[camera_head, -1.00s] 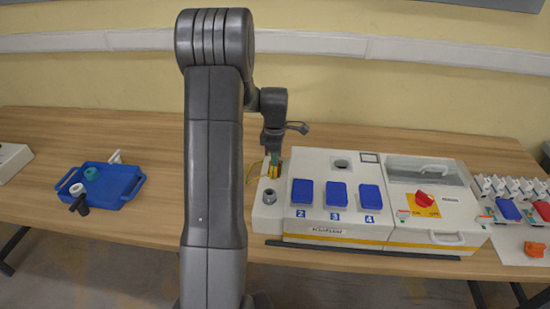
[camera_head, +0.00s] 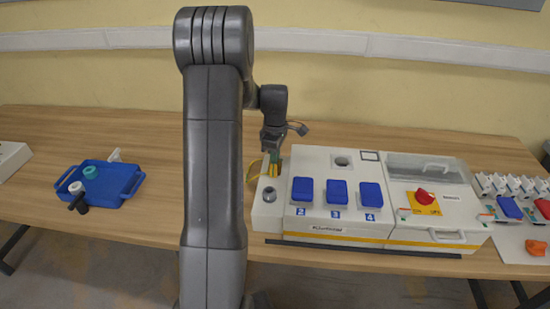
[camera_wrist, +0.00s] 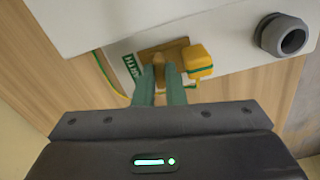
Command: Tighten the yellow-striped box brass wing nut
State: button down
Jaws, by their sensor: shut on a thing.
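The yellow-striped box (camera_head: 333,240) is white with a yellow band along its front. A low white ledge joins its left side. In the wrist view, a brass plate (camera_wrist: 181,49) sits on the ledge beside a green label (camera_wrist: 132,67). The brass wing nut (camera_wrist: 159,66) stands at this plate, mostly hidden by my fingers. My gripper (camera_wrist: 165,78) has its two green fingers shut on it. In the head view, my gripper (camera_head: 272,158) points down at the ledge's far end; the nut cannot be made out there.
A yellow block (camera_wrist: 199,60) with a green-yellow wire stands close right of my fingers. A grey cable gland (camera_wrist: 283,37) is farther right. Blue covers (camera_head: 337,193) and a red rotary switch (camera_head: 425,196) are on the box. A blue tray (camera_head: 110,199) lies left; bare table separates it from the box.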

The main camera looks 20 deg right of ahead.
jog(key=m+b, duration=0.1)
jog(key=m, duration=0.3)
jog(key=shift+m, duration=0.3)
jog(key=m, duration=0.4)
jog(key=shift+m+b, duration=0.3)
jog(key=m, duration=0.6)
jog(key=shift+b, duration=0.3)
jog(key=c, duration=1.8)
grip_release()
jog(key=shift+r, duration=0.1)
notch_tip(320, 180, up, 14)
jog(key=shift+f+b, duration=0.15)
jog(key=shift+b, duration=0.25)
